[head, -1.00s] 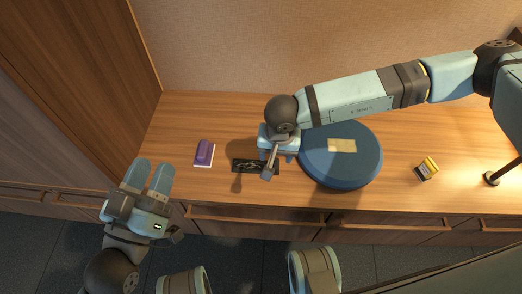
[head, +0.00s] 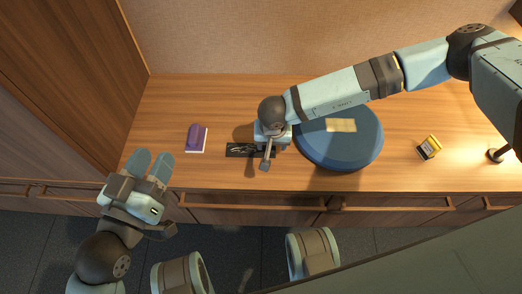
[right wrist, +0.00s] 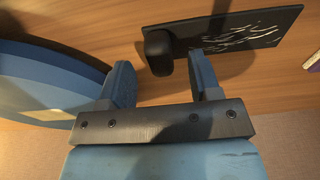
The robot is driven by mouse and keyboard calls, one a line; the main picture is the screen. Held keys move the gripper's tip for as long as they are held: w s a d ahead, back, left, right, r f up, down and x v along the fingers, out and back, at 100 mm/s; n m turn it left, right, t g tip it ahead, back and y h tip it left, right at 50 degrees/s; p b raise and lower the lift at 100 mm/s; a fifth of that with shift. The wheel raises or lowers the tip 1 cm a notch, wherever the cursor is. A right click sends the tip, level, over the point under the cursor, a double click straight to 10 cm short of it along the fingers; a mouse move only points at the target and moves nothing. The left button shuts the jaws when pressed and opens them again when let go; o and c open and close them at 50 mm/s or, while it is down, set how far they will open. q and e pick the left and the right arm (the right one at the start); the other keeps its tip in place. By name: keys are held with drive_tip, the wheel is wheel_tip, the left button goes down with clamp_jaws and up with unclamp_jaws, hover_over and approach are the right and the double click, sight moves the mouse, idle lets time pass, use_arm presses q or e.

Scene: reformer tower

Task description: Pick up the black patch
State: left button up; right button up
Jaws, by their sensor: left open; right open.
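The black patch (head: 240,150) is a dark flat rectangle with pale squiggles, lying on the wooden counter. Its right end is partly hidden by my right gripper (head: 270,145) in the head view. In the right wrist view the patch (right wrist: 235,30) spans the top, with a dark rounded block (right wrist: 158,55) at its left end. My right gripper (right wrist: 160,78) is open there, and the block shows between its two fingers, slightly beyond the tips. I cannot tell if they touch. My left gripper (head: 151,162) is open and empty, near the counter's front edge at left.
A blue round disc (head: 325,160) with a tan patch (head: 341,125) on top stands close to the right of my right gripper. A purple block (head: 193,136) on a white base lies to the left. A yellow-black item (head: 429,147) and a lamp (head: 497,155) are at right.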

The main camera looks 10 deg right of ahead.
wheel_tip(320, 180, down, 2)
drive_tip(key=shift+w, duration=0.15)
use_arm(q)
drive_tip(key=shift+f+g, duration=0.3)
drive_tip(key=shift+f, duration=0.3)
use_arm(e)
drive_tip(key=shift+c, duration=0.2)
clamp_jaws()
drive_tip(key=shift+r, duration=0.1)
